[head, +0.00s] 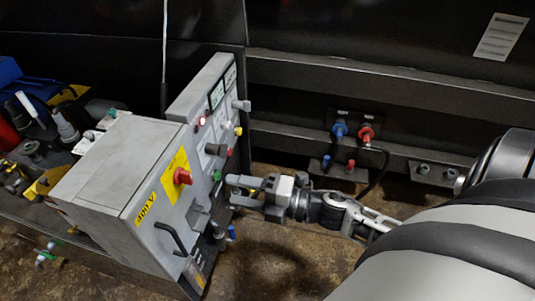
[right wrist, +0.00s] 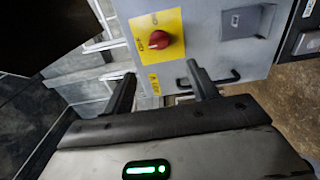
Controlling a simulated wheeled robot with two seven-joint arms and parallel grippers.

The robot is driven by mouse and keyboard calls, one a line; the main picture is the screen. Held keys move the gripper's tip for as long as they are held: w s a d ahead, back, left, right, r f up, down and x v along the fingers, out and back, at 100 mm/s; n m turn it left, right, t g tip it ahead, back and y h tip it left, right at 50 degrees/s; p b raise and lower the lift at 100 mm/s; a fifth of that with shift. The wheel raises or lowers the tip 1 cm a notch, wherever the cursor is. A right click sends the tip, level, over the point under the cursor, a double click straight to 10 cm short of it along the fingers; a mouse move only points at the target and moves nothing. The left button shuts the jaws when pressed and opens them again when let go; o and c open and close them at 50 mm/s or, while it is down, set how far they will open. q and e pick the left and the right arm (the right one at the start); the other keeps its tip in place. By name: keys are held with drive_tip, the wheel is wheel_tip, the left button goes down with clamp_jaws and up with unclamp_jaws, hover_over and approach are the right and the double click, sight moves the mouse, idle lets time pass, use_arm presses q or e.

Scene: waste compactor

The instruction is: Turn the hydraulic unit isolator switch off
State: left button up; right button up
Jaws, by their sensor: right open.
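The isolator switch is a red rotary knob (head: 182,176) on a yellow plate, on the front of a grey cabinet (head: 120,170) with a yellow 400 V label. In the right wrist view the knob (right wrist: 163,43) sits above and beyond the fingertips; I cannot read its position for certain. My right gripper (head: 233,190) is open and empty, to the right of the knob in the head view and apart from it. In the right wrist view my two fingers (right wrist: 161,79) stand spread, pointing toward the cabinet. My left gripper is not in view.
A black handle (head: 172,238) and a grey bracket (head: 198,217) stick out of the cabinet front below the knob. A taller panel (head: 205,105) with gauges and buttons stands behind. Blue and red hose couplings (head: 352,132) are on the wall. Cluttered tools lie at left.

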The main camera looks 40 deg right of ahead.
drive_tip(key=v, duration=0.5)
drive_tip(key=shift+s+d, duration=0.2)
drive_tip(key=shift+s, duration=0.05)
drive_tip(key=shift+r, duration=0.1)
use_arm(q)
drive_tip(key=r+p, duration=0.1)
drive_tip(key=p, duration=0.3)
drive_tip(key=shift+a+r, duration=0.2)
use_arm(e)
drive_tip(key=s+a+f+m+g+h, duration=0.1)
drive_tip(key=a+m, duration=0.4)
drive_tip(key=m, duration=0.7)
drive_tip(key=s+a+f+m+g+h, duration=0.2)
drive_tip(key=a+m+h, duration=0.3)
drive_tip(key=m, duration=0.6)
drive_tip(key=shift+s+f+m+g+h, duration=0.3)
drive_tip(key=shift+s+m+h, duration=0.15)
drive_tip(key=shift+h, duration=0.35)
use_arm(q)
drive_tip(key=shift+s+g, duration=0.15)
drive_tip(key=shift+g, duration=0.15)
use_arm(e)
drive_tip(key=shift+d, duration=0.1)
drive_tip(key=shift+c, duration=0.4)
